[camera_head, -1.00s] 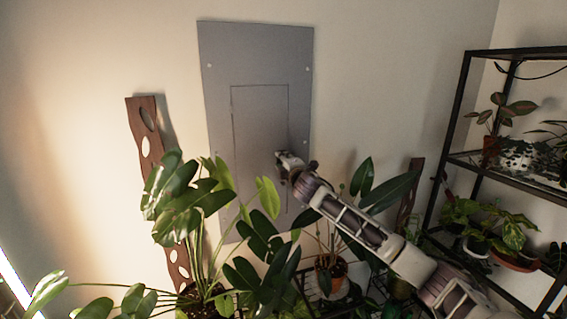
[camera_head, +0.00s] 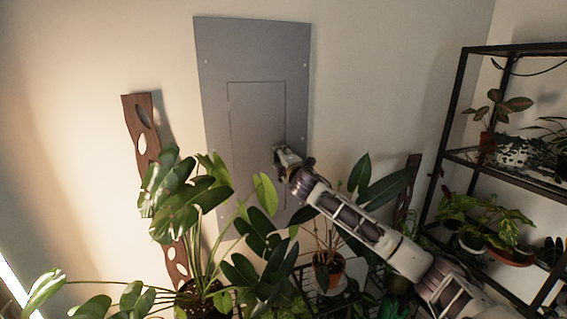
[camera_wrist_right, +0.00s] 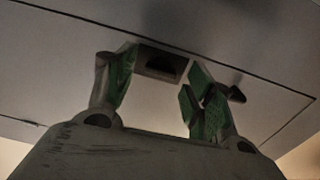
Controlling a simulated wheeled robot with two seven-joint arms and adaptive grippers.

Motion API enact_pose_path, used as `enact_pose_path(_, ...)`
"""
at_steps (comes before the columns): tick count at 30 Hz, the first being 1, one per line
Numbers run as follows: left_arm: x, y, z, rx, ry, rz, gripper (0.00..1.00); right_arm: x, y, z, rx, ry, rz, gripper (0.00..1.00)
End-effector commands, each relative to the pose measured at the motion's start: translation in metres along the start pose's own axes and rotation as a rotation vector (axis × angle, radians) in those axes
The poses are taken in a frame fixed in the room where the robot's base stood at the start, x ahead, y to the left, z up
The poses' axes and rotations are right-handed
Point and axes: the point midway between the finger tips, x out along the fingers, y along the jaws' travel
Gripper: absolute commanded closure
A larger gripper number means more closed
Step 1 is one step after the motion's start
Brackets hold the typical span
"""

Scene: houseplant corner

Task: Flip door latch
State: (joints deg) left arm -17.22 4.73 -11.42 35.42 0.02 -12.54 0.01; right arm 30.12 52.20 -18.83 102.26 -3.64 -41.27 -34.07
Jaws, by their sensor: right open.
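The grey panel door (camera_head: 255,110) is a flat rectangle set in a larger grey wall panel (camera_head: 225,50), and it looks shut. The latch (camera_wrist_right: 160,63) shows in the right wrist view as a dark recessed piece near the door's edge. My right gripper (camera_wrist_right: 160,82) is open, with its green-padded fingers on either side of the latch, close to the door. In the head view my right gripper (camera_head: 283,158) is at the door's right side and hides the latch. Contact cannot be told. My left gripper is not in view.
Tall leafy plants (camera_head: 180,190) stand in front of the panel at lower left, and more leaves (camera_head: 385,190) rise close to my right arm. A black shelf (camera_head: 455,130) with potted plants stands at the right. A brown perforated wooden strip (camera_head: 140,120) is left of the panel.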

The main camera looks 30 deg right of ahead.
Motion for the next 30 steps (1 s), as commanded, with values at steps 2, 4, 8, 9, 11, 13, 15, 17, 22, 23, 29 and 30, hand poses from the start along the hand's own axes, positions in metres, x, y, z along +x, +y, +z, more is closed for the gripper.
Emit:
enact_pose_path(2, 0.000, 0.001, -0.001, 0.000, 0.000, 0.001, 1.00, -0.001, 0.000, 0.000, 0.000, 0.000, 0.000, 0.46)
enact_pose_path(4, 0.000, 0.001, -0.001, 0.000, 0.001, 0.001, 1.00, -0.003, 0.000, 0.001, 0.000, -0.001, 0.000, 0.46)
enact_pose_path(8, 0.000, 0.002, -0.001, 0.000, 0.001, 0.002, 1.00, -0.009, 0.000, 0.000, 0.000, 0.000, 0.000, 0.46)
enact_pose_path(9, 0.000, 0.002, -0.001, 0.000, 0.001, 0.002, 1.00, -0.011, -0.001, 0.000, -0.001, 0.000, -0.001, 0.46)
enact_pose_path(11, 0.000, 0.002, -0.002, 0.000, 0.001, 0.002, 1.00, -0.015, -0.001, 0.000, -0.002, 0.000, -0.001, 0.46)
enact_pose_path(13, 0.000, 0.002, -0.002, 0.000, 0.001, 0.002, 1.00, -0.020, -0.001, 0.000, -0.002, 0.000, 0.000, 0.46)
enact_pose_path(15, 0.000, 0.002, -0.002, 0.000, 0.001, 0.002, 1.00, -0.026, -0.001, 0.000, -0.001, 0.000, -0.001, 0.46)
enact_pose_path(17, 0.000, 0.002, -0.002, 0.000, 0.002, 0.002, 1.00, -0.031, -0.001, 0.000, -0.001, 0.001, -0.001, 0.46)
enact_pose_path(22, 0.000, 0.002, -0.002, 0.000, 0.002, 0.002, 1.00, -0.043, -0.001, 0.001, -0.002, 0.000, -0.001, 0.46)
enact_pose_path(23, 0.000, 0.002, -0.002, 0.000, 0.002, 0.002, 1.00, -0.045, -0.001, 0.000, -0.001, 0.000, -0.001, 0.46)
enact_pose_path(29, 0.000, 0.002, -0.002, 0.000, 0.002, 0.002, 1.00, -0.060, -0.001, 0.000, -0.003, 0.001, -0.002, 0.46)
enact_pose_path(30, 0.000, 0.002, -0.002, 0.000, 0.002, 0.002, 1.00, -0.063, -0.001, 0.000, -0.002, 0.001, -0.001, 0.46)
